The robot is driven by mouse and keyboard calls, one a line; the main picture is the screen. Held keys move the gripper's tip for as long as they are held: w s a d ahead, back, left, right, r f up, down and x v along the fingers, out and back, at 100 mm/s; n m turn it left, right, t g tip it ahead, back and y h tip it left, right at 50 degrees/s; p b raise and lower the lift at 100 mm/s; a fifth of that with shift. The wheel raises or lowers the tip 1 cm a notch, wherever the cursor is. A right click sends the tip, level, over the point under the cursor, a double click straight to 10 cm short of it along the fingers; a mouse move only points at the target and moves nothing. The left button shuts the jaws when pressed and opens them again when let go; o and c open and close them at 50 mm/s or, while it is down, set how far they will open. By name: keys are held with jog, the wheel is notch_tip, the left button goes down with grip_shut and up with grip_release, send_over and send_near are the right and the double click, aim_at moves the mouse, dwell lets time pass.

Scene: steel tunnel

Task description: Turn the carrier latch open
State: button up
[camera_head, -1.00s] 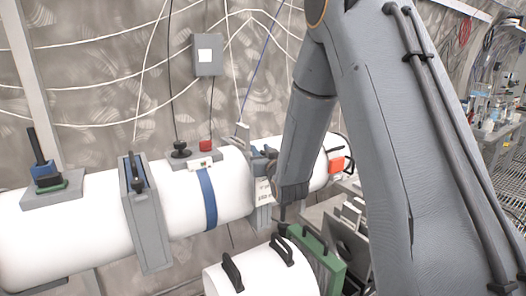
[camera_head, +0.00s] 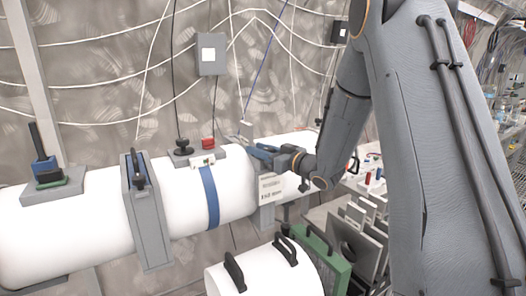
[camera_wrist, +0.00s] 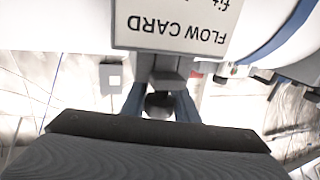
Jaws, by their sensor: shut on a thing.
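My gripper (camera_head: 260,150) reaches from the right across the top of the white pipe (camera_head: 238,190), at a grey collar (camera_head: 266,185) bearing a printed card. In the wrist view its two blue fingers (camera_wrist: 159,108) stand on either side of a dark rounded knob (camera_wrist: 160,103) below a grey block (camera_wrist: 168,78). The knob looks like the carrier latch, and the gripper is shut on it. The flow card (camera_wrist: 178,25) hangs right by it. In the head view the latch is mostly hidden by the gripper, so its turn angle cannot be told.
To the left on the pipe are a blue band (camera_head: 209,195), a grey clamp with a dark handle (camera_head: 148,215) and a red button (camera_head: 208,143). A white cylinder with black handles (camera_head: 262,272) and a green-framed panel (camera_head: 330,262) stand in front, below my arm.

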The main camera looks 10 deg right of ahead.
jog(key=n+g+y, duration=0.2)
jog(key=y, duration=0.1)
jog(key=n+g+y, duration=0.1)
jog(key=g, duration=0.1)
jog(key=shift+s+a+n, duration=0.3)
jog(key=shift+s+n, duration=0.05)
jog(key=shift+n, duration=0.05)
jog(key=n+g, duration=0.1)
jog(key=g+y, duration=0.1)
jog(key=n+g+y+b, duration=0.1)
jog(key=shift+s+a+n+g, duration=0.25)
jog(key=shift+s+n+g, duration=0.05)
jog(key=shift+s, duration=0.1)
jog(key=shift+s+a+r+n+g+y+b, duration=0.1)
jog(key=shift+s+n+g+y+b, duration=0.35)
jog(key=shift+n+g, duration=0.7)
jog(key=shift+s+a+f+n+g+y+b, duration=0.15)
jog(key=shift+n+g+b, duration=0.55)
jog(key=shift+g, duration=0.95)
jog(key=shift+s+d+r+n+g+y+b, duration=0.15)
jog(key=shift+s+n+g+y+b, duration=0.35)
jog(key=shift+n+g, duration=0.65)
jog(key=shift+w+a+r+g, duration=0.1)
jog(key=shift+w+g, duration=0.05)
jog(key=shift+g, duration=0.1)
jog(key=o, duration=1.1)
jog(key=shift+w, duration=0.1)
jog(key=shift+c, duration=0.2)
